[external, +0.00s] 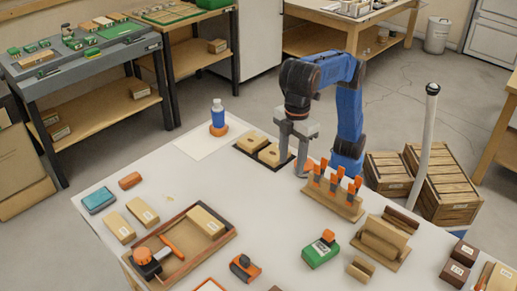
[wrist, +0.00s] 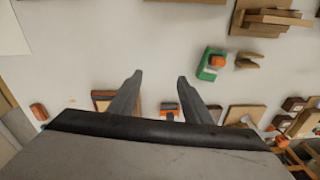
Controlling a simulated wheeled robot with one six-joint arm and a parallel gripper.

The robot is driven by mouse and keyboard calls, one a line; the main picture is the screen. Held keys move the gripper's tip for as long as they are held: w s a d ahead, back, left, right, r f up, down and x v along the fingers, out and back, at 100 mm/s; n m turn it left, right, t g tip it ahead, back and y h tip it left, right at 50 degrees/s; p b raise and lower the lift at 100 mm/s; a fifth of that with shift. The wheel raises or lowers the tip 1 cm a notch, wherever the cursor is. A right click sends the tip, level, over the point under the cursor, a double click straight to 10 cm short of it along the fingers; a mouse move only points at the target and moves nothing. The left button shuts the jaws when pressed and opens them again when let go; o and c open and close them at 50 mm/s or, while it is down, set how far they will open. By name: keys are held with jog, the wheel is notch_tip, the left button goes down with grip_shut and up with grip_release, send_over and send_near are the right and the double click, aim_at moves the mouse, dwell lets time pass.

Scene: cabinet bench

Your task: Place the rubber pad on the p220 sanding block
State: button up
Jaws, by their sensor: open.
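My gripper (external: 291,160) is open, beside the dark tray with tan blocks in the external view. In the wrist view its fingers (wrist: 160,80) are apart with only bare table between the tips. I cannot tell for certain which object is the rubber pad; a small reddish-brown block (external: 130,180) and a blue pad-like block (external: 99,200) lie at the table's left. Labelled tan blocks (external: 117,226) (external: 142,210) lie near them, and another tan block (external: 205,222) lies in a wooden tray. Their print is too small to read, so the p220 block cannot be told.
A rack of orange-handled clamps (external: 333,196) stands right of my gripper. A green tool (external: 321,250) and a wooden holder (external: 384,238) are nearer the front. Dark labelled blocks (external: 455,272) sit at the front right. A blue bottle (external: 218,116) stands at the back. The table's middle is clear.

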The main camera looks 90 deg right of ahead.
jog(key=w+d+m, duration=0.1)
jog(key=w+d, duration=0.4)
jog(key=d, duration=0.8)
jog(key=s+d+f+m+t, duration=0.1)
jog(key=d+f+m, duration=0.1)
jog(key=d, duration=1.2)
jog(key=s+d+f+m+t, duration=0.1)
jog(key=d+f, duration=0.2)
jog(key=d, duration=1)
jog(key=s+d+f+m+t, duration=0.2)
jog(key=s+d+f+m, duration=0.1)
jog(key=s+d+f, duration=1.7)
notch_tip(320, 180, down, 3)
jog(key=d, duration=0.2)
jog(key=shift+d+r+m+h, duration=0.2)
jog(key=shift+d+m+h, duration=0.1)
jog(key=shift+d, duration=0.1)
